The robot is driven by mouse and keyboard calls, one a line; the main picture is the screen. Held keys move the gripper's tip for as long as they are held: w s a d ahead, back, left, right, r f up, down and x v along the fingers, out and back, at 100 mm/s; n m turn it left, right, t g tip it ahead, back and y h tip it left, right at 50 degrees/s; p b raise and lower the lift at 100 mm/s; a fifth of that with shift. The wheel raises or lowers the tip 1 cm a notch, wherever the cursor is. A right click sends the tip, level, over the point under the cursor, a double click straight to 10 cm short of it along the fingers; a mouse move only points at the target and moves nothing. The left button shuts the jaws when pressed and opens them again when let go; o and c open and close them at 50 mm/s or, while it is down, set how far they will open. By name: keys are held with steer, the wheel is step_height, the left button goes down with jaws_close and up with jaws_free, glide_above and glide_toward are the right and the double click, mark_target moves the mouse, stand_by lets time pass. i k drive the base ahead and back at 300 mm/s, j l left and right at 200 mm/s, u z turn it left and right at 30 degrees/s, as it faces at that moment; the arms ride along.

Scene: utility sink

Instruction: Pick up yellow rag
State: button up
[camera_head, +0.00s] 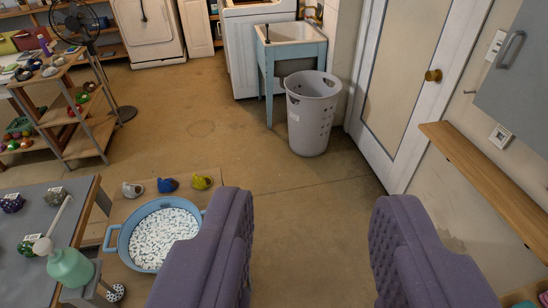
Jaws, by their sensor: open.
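A small yellow crumpled thing (202,182), which looks like the yellow rag, lies at the right end of a row on a low wooden surface (208,200). A blue one (167,185) and a grey one (132,190) lie to its left. My gripper (312,202) shows as two wide purple padded fingers in the lower middle. It is open, with only bare floor between the fingers. The yellow thing is to the left of the left finger, apart from it in the picture.
A blue basin of white pellets (112,250) is just in front of the row. A grey laundry basket (312,112) stands by the utility sink (291,50). A wooden shelf (480,175) runs along the right wall. The middle floor is clear.

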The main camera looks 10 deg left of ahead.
mark_target(202, 183)
steer(key=i+l+z, duration=0.2)
steer(key=i, duration=0.4)
steer(key=i+l+z, duration=0.2)
steer(key=i, duration=0.4)
steer(key=i+u, duration=0.75)
steer(key=i+l+u, duration=0.15)
steer(key=i+u, duration=0.75)
steer(key=u, duration=0.2)
steer(key=i+l+u, duration=0.2)
steer(key=u, duration=0.15)
steer(key=i, duration=0.05)
